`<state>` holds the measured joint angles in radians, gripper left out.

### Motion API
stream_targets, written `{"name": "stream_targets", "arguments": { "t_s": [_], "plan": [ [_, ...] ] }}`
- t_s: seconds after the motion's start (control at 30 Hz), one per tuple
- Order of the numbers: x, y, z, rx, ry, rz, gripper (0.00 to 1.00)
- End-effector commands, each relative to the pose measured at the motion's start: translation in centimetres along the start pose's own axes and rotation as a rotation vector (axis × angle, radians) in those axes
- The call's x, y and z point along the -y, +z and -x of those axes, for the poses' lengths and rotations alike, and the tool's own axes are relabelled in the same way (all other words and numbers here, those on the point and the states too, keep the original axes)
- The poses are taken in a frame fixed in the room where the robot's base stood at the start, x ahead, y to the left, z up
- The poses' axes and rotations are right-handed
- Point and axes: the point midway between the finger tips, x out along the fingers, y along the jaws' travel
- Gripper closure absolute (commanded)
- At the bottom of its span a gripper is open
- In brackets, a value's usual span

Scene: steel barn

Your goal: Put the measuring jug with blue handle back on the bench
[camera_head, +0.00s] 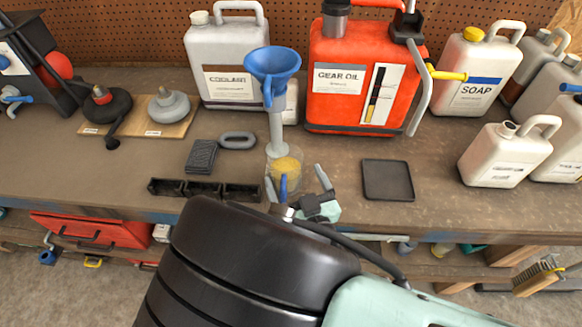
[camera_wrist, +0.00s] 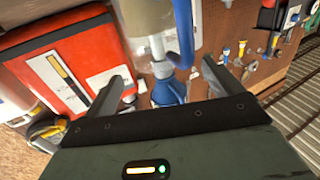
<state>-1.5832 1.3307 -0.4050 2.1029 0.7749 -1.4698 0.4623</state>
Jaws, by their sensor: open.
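The measuring jug (camera_head: 292,176) is clear, with yellow contents and a blue handle (camera_head: 283,187) facing me. It appears upright on the bench (camera_head: 110,172), near the front edge. A blue funnel (camera_head: 273,66) with a pale stem rises at the jug; I cannot tell if the stem is inside it. My gripper (camera_head: 296,177) is open at the jug, its fingers apart near the handle. In the wrist view the jug (camera_wrist: 145,18) is at the top, and the blue handle (camera_wrist: 184,30) lies between the lines of my open fingers (camera_wrist: 164,74). Contact is unclear.
A red gear oil can (camera_head: 340,105) and a grey coolant can (camera_head: 227,55) stand behind. A black tray (camera_head: 387,180) lies right of the jug. A black divided holder (camera_head: 205,189) lies left. White soap (camera_head: 478,70) and other jugs crowd the right.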

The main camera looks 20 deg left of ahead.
Motion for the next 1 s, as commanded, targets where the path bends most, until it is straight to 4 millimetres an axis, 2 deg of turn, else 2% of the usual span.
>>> {"name": "stream_targets", "arguments": {
  "t_s": [0.03,0.2,0.43,0.8,0.87,1.0],
  "plan": [
    [0.0,0.0,1.2,0.003,-0.001,0.001,0.09],
    [0.0,0.1,4.7,0.003,0.0,0.001,0.09],
    [0.0,0.0,7.5,0.0,-0.001,0.0,0.09],
    [-0.2,0.0,7.9,0.016,0.013,-0.009,0.09],
    [-0.6,0.0,7.5,0.055,0.042,-0.027,0.09],
    [-2.3,0.4,6.2,0.26,0.158,-0.121,0.09]
  ]
}}
